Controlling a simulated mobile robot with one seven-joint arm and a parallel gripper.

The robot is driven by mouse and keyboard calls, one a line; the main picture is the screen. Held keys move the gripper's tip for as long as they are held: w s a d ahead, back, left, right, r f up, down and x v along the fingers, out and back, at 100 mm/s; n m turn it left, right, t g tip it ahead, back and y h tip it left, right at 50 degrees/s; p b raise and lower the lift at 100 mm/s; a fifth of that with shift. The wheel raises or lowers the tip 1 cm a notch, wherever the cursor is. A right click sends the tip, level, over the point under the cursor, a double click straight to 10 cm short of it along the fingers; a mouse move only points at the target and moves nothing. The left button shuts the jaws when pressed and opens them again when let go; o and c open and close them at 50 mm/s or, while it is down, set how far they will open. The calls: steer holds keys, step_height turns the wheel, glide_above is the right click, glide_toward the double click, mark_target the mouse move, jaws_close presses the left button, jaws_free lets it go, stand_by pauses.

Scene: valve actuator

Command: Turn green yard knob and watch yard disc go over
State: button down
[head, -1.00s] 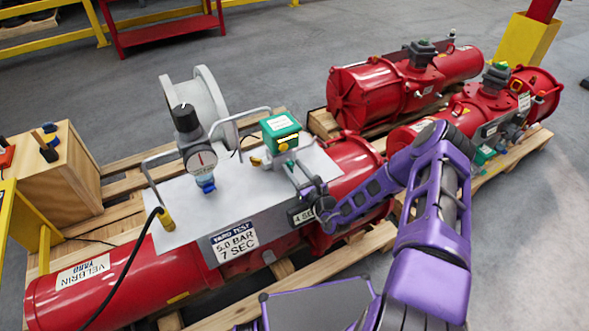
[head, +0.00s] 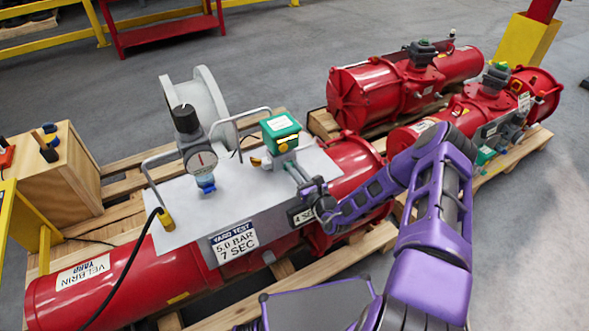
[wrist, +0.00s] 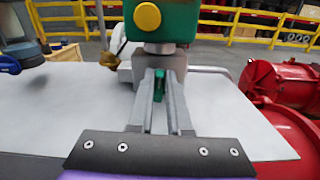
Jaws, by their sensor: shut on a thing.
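A small green knob (wrist: 160,86) shows in the wrist view between the two grey fingers of my gripper (wrist: 160,82). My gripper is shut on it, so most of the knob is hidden. In the head view my gripper (head: 291,168) reaches in from the right, just below a green box (head: 281,126). The box stands on a grey block on the plate of the near red actuator (head: 125,276). A round yellow disc (wrist: 147,16) is on the box's face in the wrist view. I cannot tell whether this is the yard disc.
A gauge with a black-topped regulator (head: 196,160) and bent grey handles stand left of the box on the grey plate (head: 185,207). A large grey flanged wheel (head: 212,95) is behind. More red actuators (head: 375,92) lie on pallets at the right.

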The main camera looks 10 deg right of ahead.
steer(key=m, duration=0.3)
steer(key=shift+d+f+m, duration=0.1)
steer(key=shift+d+m, duration=0.25)
steer(key=shift+m, duration=0.05)
steer(key=m, duration=0.5)
steer(key=shift+w+d+f, duration=0.15)
steer(key=shift+d+f, duration=0.15)
steer(key=shift+d, duration=0.05)
steer(key=m, duration=0.5)
steer(key=shift+d+f+m, duration=0.15)
steer(key=shift+f+m, duration=0.15)
steer(key=shift+f, duration=0.1)
steer(key=shift+f+m, duration=0.2)
steer(key=shift+m, duration=1.3)
steer(key=c, duration=0.9)
jaws_free()
steer(key=shift+w, duration=0.1)
steer(key=shift+o, duration=0.2)
steer(key=v, duration=1.7)
steer(key=shift+s, duration=0.25)
